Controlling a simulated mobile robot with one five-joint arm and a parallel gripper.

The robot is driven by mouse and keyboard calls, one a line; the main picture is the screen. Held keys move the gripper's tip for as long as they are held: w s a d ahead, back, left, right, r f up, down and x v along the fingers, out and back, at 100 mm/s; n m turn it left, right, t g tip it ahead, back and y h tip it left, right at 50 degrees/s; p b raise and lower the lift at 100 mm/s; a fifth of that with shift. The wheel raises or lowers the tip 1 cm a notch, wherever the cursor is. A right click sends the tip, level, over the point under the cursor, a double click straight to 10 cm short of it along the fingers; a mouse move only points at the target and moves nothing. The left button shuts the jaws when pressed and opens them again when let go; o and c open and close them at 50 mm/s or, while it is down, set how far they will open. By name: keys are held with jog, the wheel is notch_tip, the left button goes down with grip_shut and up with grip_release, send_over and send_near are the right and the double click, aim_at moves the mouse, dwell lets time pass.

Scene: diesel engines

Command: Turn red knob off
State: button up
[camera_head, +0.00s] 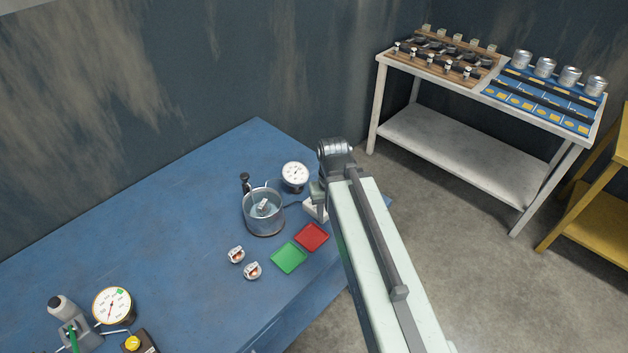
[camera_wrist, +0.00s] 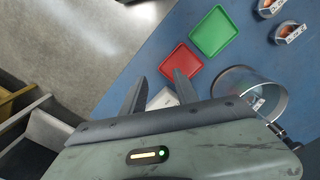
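No red knob can be made out in either view. A small white box (camera_head: 313,211) sits on the blue table beside the glass vessel, partly hidden by my arm. What looks like the same white box shows between my fingers in the wrist view (camera_wrist: 164,99), its lower part hidden by my gripper body. My gripper (camera_wrist: 159,77) is open, its two dark fingers apart with nothing held. It is above the table's right edge, near the white box. In the head view my fingers are hidden behind my wrist.
A glass vessel (camera_head: 264,217) stands beside a round dial gauge (camera_head: 295,175). A red tray (camera_head: 312,236), a green tray (camera_head: 289,257) and two small parts lie in front. A larger gauge (camera_head: 114,306) is front left. A white table (camera_head: 455,143) stands right, across open floor.

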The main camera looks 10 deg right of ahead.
jog(key=shift+d+r, duration=0.1)
jog(key=o, duration=0.3)
jog(key=shift+o, duration=0.2)
jog(key=w+d+m, duration=0.1)
jog(key=w+m, duration=0.9)
jog(key=m, duration=0.1)
jog(key=w+m, duration=0.4)
jog(key=m, duration=0.1)
jog(key=shift+w, duration=0.1)
jog(key=shift+w+m, duration=0.2)
jog(key=shift+m, duration=0.6)
notch_tip(320, 180, down, 8)
jog(key=b, duration=0.8)
jog(key=shift+r, duration=0.1)
jog(key=shift+s, duration=0.1)
